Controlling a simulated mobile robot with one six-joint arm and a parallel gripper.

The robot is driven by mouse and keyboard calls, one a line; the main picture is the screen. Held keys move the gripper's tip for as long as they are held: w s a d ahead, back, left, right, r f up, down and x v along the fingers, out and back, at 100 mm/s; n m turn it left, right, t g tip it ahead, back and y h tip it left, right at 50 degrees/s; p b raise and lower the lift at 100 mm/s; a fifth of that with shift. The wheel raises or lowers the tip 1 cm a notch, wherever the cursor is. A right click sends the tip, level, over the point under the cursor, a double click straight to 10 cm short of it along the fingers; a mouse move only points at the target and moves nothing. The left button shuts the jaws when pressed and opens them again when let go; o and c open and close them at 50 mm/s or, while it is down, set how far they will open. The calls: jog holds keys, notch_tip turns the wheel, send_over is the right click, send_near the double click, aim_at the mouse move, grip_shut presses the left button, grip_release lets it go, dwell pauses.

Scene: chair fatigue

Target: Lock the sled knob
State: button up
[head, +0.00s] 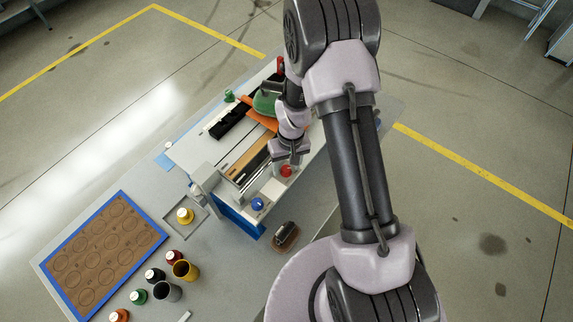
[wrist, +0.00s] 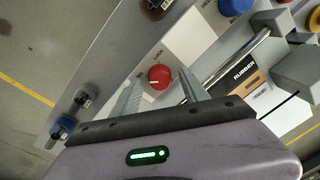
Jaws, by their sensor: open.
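The red knob (wrist: 160,77) with a white pointer line sits on a white panel in the wrist view, beside the printed word LOCK. The line does not clearly point at that word. The red knob also shows in the head view (head: 286,171), right by my gripper (head: 290,155). In the wrist view my gripper (wrist: 160,84) is open, with one finger on each side of the knob in the picture. I cannot tell how far above the knob the fingertips are, and nothing is held. The sled beside a metal rod carries a block marked RUBBER (wrist: 245,72).
A blue knob (head: 257,204) stands on the same machine, near its front corner. A dark part on a brown base (head: 286,235) stands close in front. A blue-edged board (head: 105,250) and several coloured jars lie at the left.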

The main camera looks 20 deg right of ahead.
grip_shut()
jog(key=shift+m+b, duration=0.3)
jog(key=shift+b, duration=0.05)
jog(key=m+b, duration=0.2)
jog(key=shift+f+m, duration=0.15)
jog(key=shift+m, duration=0.25)
jog(key=m+b, duration=0.3)
jog(key=m, duration=0.2)
jog(key=shift+t+b, duration=0.3)
jog(key=m+b, duration=0.3)
jog(key=m, duration=0.2)
jog(key=shift+s+m+h, duration=0.1)
jog(key=shift+m+h, duration=0.2)
jog(key=shift+m+b, duration=1.65)
jog(key=shift+m, duration=0.25)
jog(key=shift+r, duration=0.2)
